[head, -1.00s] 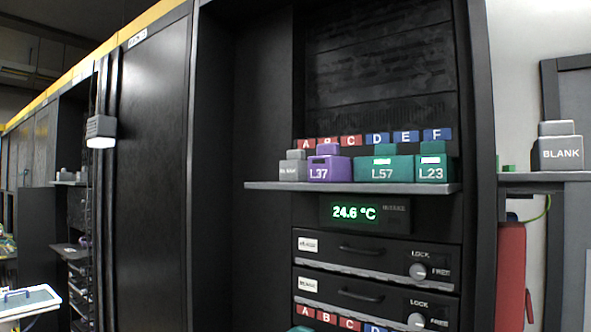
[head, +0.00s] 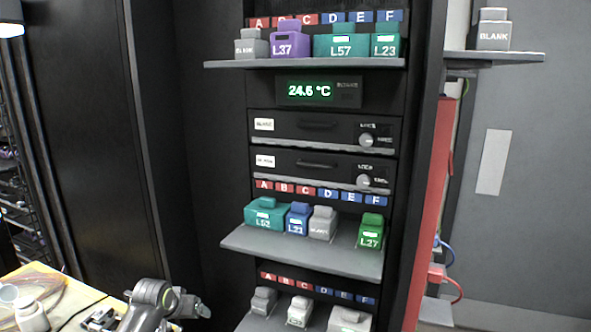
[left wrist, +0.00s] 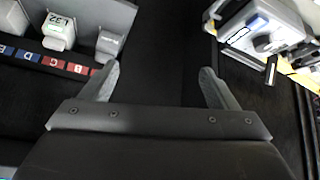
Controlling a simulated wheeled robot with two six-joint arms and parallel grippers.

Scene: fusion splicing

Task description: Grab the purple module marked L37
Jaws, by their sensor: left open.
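The purple module marked L37 (head: 289,44) stands upright on the top shelf (head: 300,64) of the rack, under the red labels. A grey blank (head: 251,48) is on its left and a teal module marked L57 (head: 341,46) on its right. My left gripper (left wrist: 160,84) is open and empty in the left wrist view, with its fingers apart over a dark gap. In the head view my left arm (head: 150,303) shows at the bottom left, far below the purple module. The right gripper is not in view.
A teal module L23 (head: 386,44) stands at the right end of the top shelf. The middle shelf (head: 300,250) and lower shelf (head: 262,322) hold more modules. A cluttered table (head: 60,290) is at the bottom left. A red post (head: 432,220) stands right of the rack.

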